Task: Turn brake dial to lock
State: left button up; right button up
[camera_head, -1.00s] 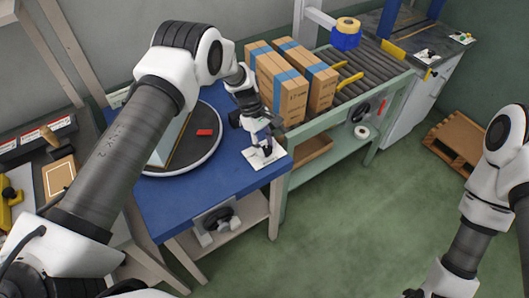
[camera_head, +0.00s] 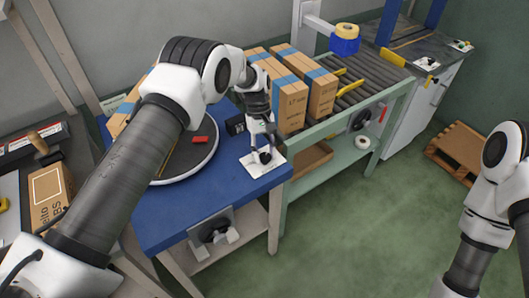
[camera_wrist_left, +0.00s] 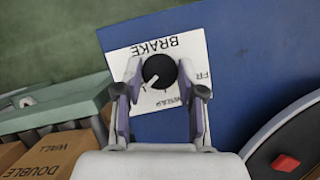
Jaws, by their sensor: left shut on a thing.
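The brake dial (camera_wrist_left: 160,71) is a round black knob with a white pointer, on a white plate (camera_wrist_left: 192,50) marked BRAKE. The plate lies near the corner of the blue table. In the left wrist view the lettering is upside down and the pointer aims to the lower left. My left gripper (camera_wrist_left: 160,76) is shut on the dial, one finger on each side. Its fingers hide part of the plate's labels. In the head view my left gripper (camera_head: 263,154) is over the plate (camera_head: 264,168). My right arm shows at the right edge, but its gripper is out of view.
A round turntable (camera_head: 208,156) with a red mark (camera_head: 198,139) is beside the plate on the blue table (camera_head: 175,215). Cardboard boxes (camera_head: 292,100) stand on the roller conveyor (camera_head: 372,75) behind the gripper. A wooden pallet (camera_head: 460,148) lies on the floor at right.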

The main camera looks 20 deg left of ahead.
pick_arm(q)
jog(key=shift+s+f, duration=0.1)
jog(key=o, duration=1.1)
jog(key=v, duration=1.2)
